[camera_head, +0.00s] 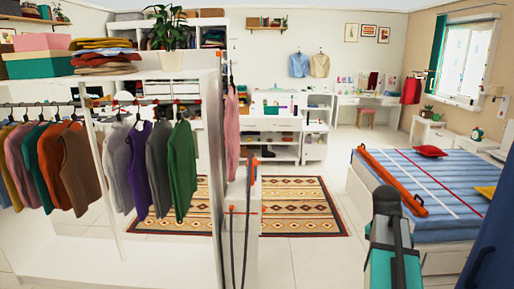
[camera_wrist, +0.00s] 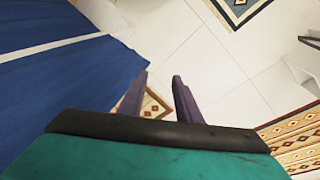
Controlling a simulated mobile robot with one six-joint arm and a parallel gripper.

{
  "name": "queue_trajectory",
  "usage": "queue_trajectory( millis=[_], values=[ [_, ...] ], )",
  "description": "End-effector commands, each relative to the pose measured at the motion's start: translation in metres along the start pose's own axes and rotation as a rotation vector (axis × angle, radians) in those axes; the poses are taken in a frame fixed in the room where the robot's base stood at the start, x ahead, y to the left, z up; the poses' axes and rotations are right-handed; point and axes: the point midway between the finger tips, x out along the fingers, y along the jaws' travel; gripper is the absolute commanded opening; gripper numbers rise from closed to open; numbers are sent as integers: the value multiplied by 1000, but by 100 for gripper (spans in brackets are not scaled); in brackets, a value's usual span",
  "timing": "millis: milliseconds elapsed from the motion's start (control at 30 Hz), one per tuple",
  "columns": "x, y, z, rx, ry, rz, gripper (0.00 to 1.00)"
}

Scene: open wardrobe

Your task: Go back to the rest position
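My gripper (camera_wrist: 160,80) shows in the wrist view with its two dark purple fingers apart and nothing between them. It points down over pale floor tiles, beside a blue cloth-like surface (camera_wrist: 70,85) with a white stripe. A teal and black part of my own arm fills the bottom of that view. In the head view a grey and teal part of my arm stands at the lower right, in front of the bed (camera_head: 440,180). The fingers cannot be made out there.
An open wardrobe (camera_head: 165,245) with hanging clothes stands at the left. White shelves (camera_head: 275,125) line the back.

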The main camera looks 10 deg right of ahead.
Motion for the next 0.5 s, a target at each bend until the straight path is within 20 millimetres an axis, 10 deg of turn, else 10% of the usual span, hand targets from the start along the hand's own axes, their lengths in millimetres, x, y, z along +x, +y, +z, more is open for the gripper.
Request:
queue_trajectory(
  millis=[500],
  values=[
    [112,-70,91,-212,-123,80,31]
  ],
)
